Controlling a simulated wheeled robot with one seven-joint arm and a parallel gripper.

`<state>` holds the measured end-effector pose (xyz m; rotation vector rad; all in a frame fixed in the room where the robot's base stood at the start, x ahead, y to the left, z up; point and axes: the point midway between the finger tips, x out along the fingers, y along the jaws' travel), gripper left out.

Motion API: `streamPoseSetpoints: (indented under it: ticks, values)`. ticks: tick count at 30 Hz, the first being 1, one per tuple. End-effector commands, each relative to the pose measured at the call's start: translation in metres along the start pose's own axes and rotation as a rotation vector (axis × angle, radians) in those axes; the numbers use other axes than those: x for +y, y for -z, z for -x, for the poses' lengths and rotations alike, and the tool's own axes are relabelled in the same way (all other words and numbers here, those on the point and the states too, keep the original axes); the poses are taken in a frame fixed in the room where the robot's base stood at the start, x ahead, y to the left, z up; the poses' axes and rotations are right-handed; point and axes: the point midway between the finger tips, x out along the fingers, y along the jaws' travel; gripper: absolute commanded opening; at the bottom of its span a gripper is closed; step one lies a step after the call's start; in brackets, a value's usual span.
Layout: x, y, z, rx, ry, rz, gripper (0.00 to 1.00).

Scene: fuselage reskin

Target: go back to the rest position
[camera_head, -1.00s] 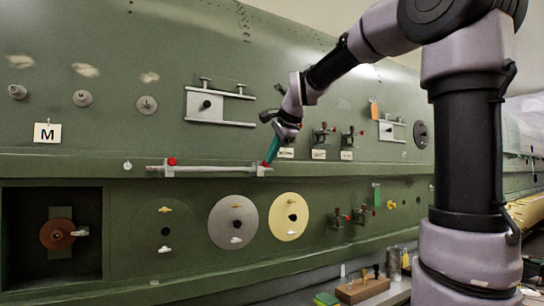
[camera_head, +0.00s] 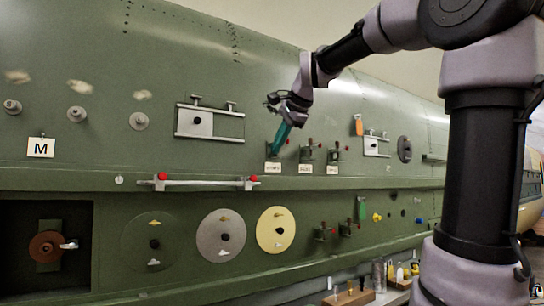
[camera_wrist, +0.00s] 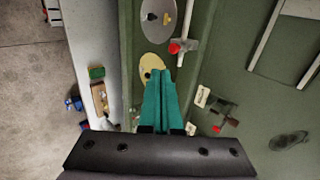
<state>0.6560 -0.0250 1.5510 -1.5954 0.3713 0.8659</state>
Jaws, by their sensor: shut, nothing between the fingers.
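My gripper (camera_head: 281,136) has teal fingers pointing down. In the head view it hangs in front of the green fuselage wall (camera_head: 330,75), near the left of several small red-tipped clamps with white labels. In the wrist view the teal fingers of my gripper (camera_wrist: 165,100) lie together with nothing between them. Whether the fingertips touch the wall is hard to tell, but they look apart from it.
A horizontal rod (camera_head: 205,183) with red-ended supports sits on the ledge left of my gripper. Grey (camera_head: 221,236) and yellow (camera_head: 276,231) discs are below. A wooden block (camera_head: 348,298) with small tools stands at the bottom. Upper space is free.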

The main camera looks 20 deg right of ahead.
Motion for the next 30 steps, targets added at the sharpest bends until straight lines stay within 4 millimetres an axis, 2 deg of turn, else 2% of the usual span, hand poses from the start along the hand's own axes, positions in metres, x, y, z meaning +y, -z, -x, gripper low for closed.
streamPoseSetpoints:
  ticks: [8,11,14,21,24,27,30]
  values:
    - [0.001,0.000,0.007,0.000,-0.001,0.001,0.00]
    - [0.013,-0.001,0.007,0.001,-0.007,0.037,0.00]
    - [0.051,-0.003,0.006,0.003,-0.027,0.153,0.00]
    - [0.199,-0.018,-0.009,-0.013,-0.103,0.609,0.00]
    - [0.247,-0.024,-0.016,-0.025,-0.126,0.753,0.00]
    - [0.277,-0.027,-0.022,-0.035,-0.141,0.846,0.00]
    - [0.290,-0.029,-0.025,-0.040,-0.148,0.888,0.00]
